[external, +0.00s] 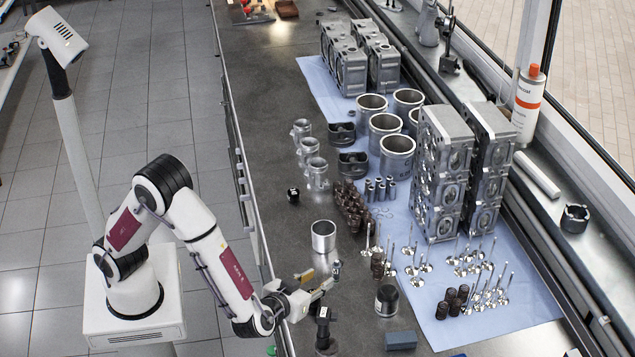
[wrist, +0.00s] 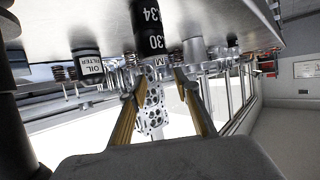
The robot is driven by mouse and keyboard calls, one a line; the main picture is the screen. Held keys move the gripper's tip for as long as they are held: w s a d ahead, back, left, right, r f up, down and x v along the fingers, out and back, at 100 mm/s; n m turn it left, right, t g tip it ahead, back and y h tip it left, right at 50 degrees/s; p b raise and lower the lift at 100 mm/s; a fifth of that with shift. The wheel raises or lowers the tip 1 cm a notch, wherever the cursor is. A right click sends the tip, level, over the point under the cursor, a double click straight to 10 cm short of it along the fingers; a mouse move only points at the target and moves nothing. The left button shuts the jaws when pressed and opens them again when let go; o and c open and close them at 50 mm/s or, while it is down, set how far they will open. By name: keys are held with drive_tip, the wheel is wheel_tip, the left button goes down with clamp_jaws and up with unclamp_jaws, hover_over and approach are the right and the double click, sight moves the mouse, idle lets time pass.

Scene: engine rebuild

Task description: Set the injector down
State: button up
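My gripper (external: 320,279) is low over the near part of the bench, with its fingers pointing right. In the wrist view my two tan fingers (wrist: 160,78) stand apart, and I see nothing clearly clamped between them. A small slim metal piece (external: 336,268) shows just beyond the fingertips in the external view. It may be the injector, but it is too small to be sure. I cannot tell whether it touches a finger or the bench. I cannot make out the injector in the wrist view, where the bench appears upside down.
A black labelled cylinder (external: 323,325) stands close beside my gripper; it also shows in the wrist view (wrist: 146,28). A metal sleeve (external: 323,237) stands behind my gripper. Bare bench (external: 270,130) lies farther back.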

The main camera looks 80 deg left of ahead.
drive_tip(key=shift+w+r, duration=0.25)
drive_tip(key=shift+w, duration=0.15)
drive_tip(key=w+d+r+m+t+h, duration=0.3)
drive_tip(key=w+r+h, duration=0.2)
drive_tip(key=r+h, duration=0.6)
drive_tip(key=s+r+m+h, duration=0.2)
drive_tip(key=s+r+m, duration=0.1)
drive_tip(key=s+r, duration=0.15)
drive_tip(key=s+a+f+m+g+y, duration=0.1)
drive_tip(key=s+a+g, duration=0.1)
drive_tip(key=s+a, duration=0.3)
drive_tip(key=s+a+f+m+g+y, duration=0.1)
drive_tip(key=s+a, duration=0.5)
drive_tip(key=s, duration=0.6)
drive_tip(key=s+a+f+m+g+y, duration=0.1)
drive_tip(key=s+a+g, duration=0.3)
drive_tip(key=s, duration=0.5)
drive_tip(key=shift+a+f, duration=0.75)
drive_tip(key=shift+a, duration=0.35)
